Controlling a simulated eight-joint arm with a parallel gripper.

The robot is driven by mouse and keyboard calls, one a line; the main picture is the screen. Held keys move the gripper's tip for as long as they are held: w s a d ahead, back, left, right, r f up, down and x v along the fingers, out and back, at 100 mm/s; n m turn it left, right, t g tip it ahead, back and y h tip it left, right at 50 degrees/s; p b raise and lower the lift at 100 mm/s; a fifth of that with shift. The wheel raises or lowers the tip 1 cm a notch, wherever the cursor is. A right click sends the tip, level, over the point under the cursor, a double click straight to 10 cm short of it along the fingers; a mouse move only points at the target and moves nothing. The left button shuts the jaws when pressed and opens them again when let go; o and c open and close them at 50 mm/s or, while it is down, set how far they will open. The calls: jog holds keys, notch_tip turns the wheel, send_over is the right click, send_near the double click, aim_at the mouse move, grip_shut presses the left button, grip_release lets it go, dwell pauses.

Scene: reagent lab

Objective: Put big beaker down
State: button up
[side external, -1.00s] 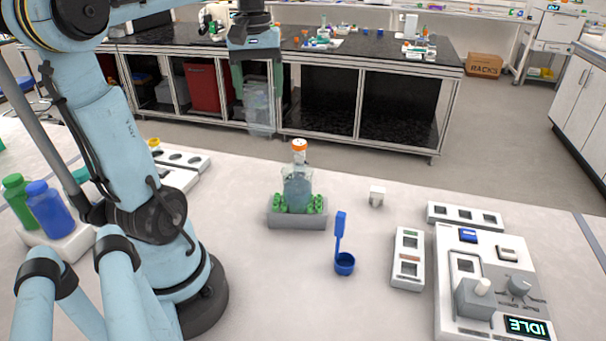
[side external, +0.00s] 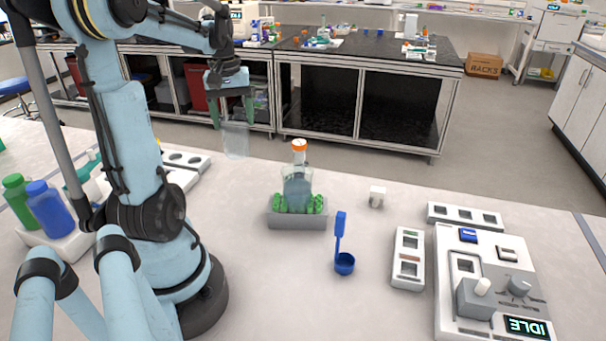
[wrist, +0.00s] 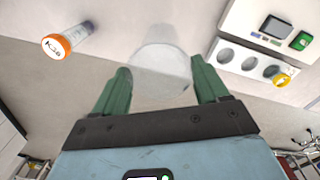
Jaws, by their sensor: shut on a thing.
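The big beaker (side external: 236,140) is clear glass and hangs below my gripper (side external: 232,108) in the side view, to the left of the orange-capped bottle. My gripper's green fingers are shut on the beaker's sides. In the wrist view the beaker (wrist: 162,72) shows between the two fingers of my gripper (wrist: 160,80), looking along it. In the side view it appears above the far edge of the white bench; its exact height over the surface is hard to tell.
An orange-capped bottle (side external: 298,180) stands in a grey holder (side external: 297,221) with green clamps. A white rack with holes (side external: 186,160) lies at the back left. A blue scoop (side external: 343,262) and a device reading IDLE (side external: 480,250) are further right. Bench (side external: 235,195) left of the holder is clear.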

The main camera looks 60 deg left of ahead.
jog(key=s+a+f, duration=0.2)
jog(key=a+f, duration=0.2)
jog(key=f, duration=0.3)
jog(key=shift+s+a, duration=0.2)
jog(key=shift+s, duration=0.1)
jog(key=shift+f, duration=0.15)
jog(key=o, duration=1.3)
notch_tip(320, 180, up, 12)
jog(key=shift+s, duration=0.15)
notch_tip(320, 180, down, 12)
dwell(0.7)
